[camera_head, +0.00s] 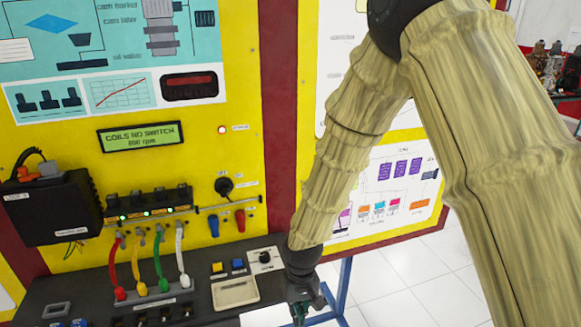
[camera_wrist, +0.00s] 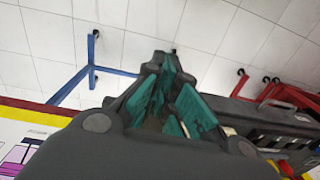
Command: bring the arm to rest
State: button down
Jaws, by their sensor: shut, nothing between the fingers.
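My arm (camera_head: 370,100), in a beige sleeve, comes down from the top right across the head view. My gripper (camera_head: 302,312) hangs at its lower end, at the bottom edge of the picture, just right of the black shelf's end. In the wrist view my gripper (camera_wrist: 172,105) shows its teal finger pads close up, with nothing held between them. The tips are partly cut off in the head view. I cannot tell whether the gripper touches the shelf.
A yellow engine trainer panel (camera_head: 225,75) has a display (camera_head: 140,136) reading "COILS NO SWITCH". A blue stand leg (camera_head: 345,285) is beside my gripper. Tiled floor (camera_head: 390,290) lies open to the right.

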jog(key=s+d+f+m+y+b, duration=0.1)
jog(key=s+d+f, duration=0.25)
jog(key=f, duration=0.25)
jog(key=s+d+f+b, duration=0.1)
jog(key=s+d+f, duration=0.1)
jog(key=s+f, duration=0.35)
jog(key=s+d+f+m+b, duration=0.1)
jog(key=s+d+f, duration=0.7)
jog(key=s, duration=0.2)
jog(key=s+d+f+m+h+b, duration=0.1)
jog(key=s+d+f+b, duration=0.1)
jog(key=s+d+f, duration=0.5)
jog(key=s+f, duration=0.1)
jog(key=s, duration=0.2)
jog(key=shift+d+f+m+h, duration=0.2)
jog(key=shift+d+m+h, duration=0.1)
jog(key=shift+d+m, duration=0.1)
